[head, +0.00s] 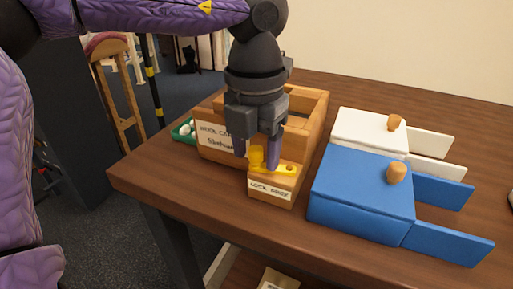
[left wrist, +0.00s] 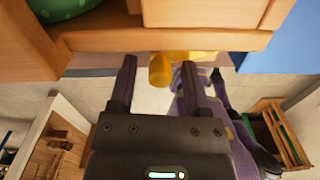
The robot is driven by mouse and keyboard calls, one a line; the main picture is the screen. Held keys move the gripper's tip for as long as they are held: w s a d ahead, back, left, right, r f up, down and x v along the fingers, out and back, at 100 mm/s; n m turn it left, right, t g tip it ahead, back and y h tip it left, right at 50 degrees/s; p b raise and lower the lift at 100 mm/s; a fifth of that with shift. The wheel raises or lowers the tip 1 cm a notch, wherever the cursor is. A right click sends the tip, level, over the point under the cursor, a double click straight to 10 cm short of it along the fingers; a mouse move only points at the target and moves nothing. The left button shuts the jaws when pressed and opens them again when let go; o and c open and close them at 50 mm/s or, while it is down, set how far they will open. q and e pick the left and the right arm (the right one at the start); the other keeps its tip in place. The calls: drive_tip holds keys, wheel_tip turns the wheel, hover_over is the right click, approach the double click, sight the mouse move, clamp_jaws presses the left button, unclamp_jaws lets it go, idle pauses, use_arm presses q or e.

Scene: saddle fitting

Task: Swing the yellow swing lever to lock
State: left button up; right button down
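The yellow swing lever (head: 286,169) lies on top of a small wooden lock block (head: 270,189) at the table's front edge. Its upright yellow knob (head: 256,156) is at the left end. My left gripper (head: 256,154) points down over the lever, fingers apart on either side of the knob. In the left wrist view the knob (left wrist: 160,70) stands between the two open fingers, with a gap on both sides; the right finger is nearer. The rest of the lever is partly hidden there. My right gripper is not clearly in view.
A wooden box (head: 312,112) with a label stands behind the lock block. A green tray (head: 183,130) with white round things is left of it. A blue case (head: 350,190) and a white case (head: 362,130), both with wooden knobs and flat tabs, stand to the right.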

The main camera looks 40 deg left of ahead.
use_arm(q)
clamp_jaws()
drive_tip(key=shift+w+a+m, duration=0.1)
drive_tip(key=shift+w+m, duration=0.2)
drive_tip(key=shift+m, duration=0.45)
drive_tip(key=shift+w+a+m, duration=0.1)
drive_tip(key=shift+w+m, duration=0.15)
drive_tip(key=shift+m, duration=0.5)
drive_tip(key=shift+o, duration=0.4)
unclamp_jaws()
drive_tip(key=shift+o, duration=0.3)
wheel_tip(320, 180, up, 10)
drive_tip(key=p, duration=0.5)
